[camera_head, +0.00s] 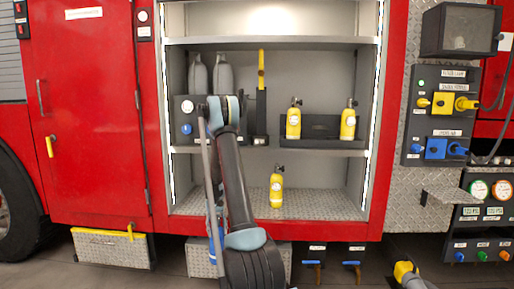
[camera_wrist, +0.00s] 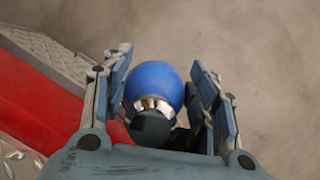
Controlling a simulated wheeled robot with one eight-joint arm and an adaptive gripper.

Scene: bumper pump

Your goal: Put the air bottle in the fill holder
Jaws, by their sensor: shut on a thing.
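My gripper (camera_wrist: 160,108) is shut on a blue bottle with a rounded blue body (camera_wrist: 153,84), a shiny metal collar and a dark end piece towards the palm. It hangs over the floor outside the truck's red edge. In the head view, a blue patch (camera_head: 213,246) low beside my arm looks like this bottle; the gripper itself cannot be made out there. Two grey bottles (camera_head: 222,75) stand at the left of the middle shelf, behind a dark box (camera_head: 184,110) with a round blue mark. A low black holder (camera_head: 320,125) on the right has yellow bottles (camera_head: 293,121) at it.
Another yellow bottle (camera_head: 276,188) stands on the compartment floor (camera_head: 325,206). A tall yellow tool (camera_head: 261,70) stands mid-shelf. My arm hides part of the left side. The red door (camera_head: 90,110) is shut. A valve panel (camera_head: 440,115) is at right.

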